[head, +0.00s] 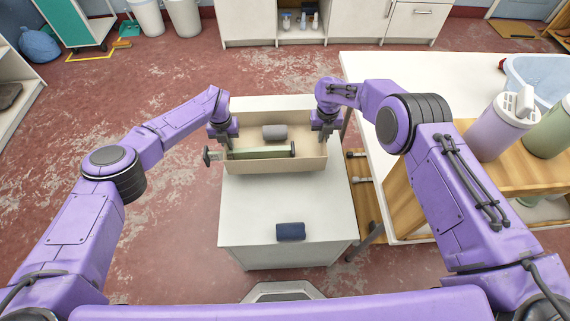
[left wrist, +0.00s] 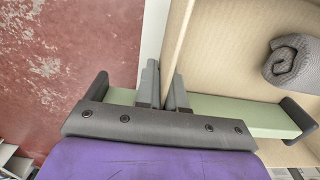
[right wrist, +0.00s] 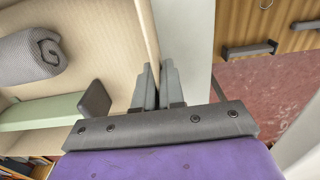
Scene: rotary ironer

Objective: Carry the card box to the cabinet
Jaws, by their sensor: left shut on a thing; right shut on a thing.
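The card box (head: 285,165) is an open tan box over the back part of a white cabinet (head: 250,205). I cannot tell whether it rests on the top or hangs just above. My left gripper (head: 222,137) is shut on its left wall (left wrist: 178,40). My right gripper (head: 325,130) is shut on its right wall (right wrist: 150,35). Inside lie a grey roll (head: 274,132), also in the left wrist view (left wrist: 292,63), and a pale green bar with dark ends (head: 262,153). The bar sticks out past the left wall.
A white table (head: 405,75) stands close on the right with wooden shelving, bottles (head: 500,125) and a blue basin (head: 540,80). Red floor is open on the left.

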